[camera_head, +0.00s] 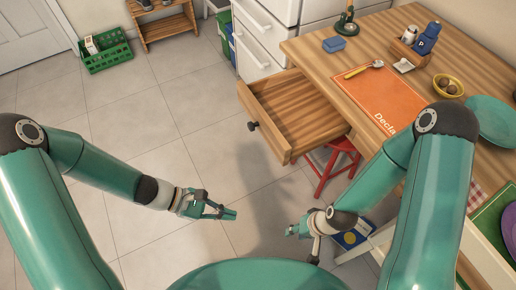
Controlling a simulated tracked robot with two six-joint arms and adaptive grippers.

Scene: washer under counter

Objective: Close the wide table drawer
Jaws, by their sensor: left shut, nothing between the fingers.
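The wide table drawer (290,97) is pulled far out of the wooden table (311,47), toward the left. It looks empty, and a dark round knob (252,126) sits on its front. My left gripper (228,213) is shut and empty, in front of the drawer and apart from it, over the tiled floor. My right gripper (292,231) is below the drawer in the picture, apart from it, small and partly hidden by its own wrist. I cannot tell whether its fingers are open.
A red stool (337,146) stands under the table beside the drawer. The table top holds an orange placemat (379,93), a yellow bowl (448,86) and a teal plate (491,120). White cabinet drawers (262,35) stand behind. The floor at left is clear up to a green crate (106,53).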

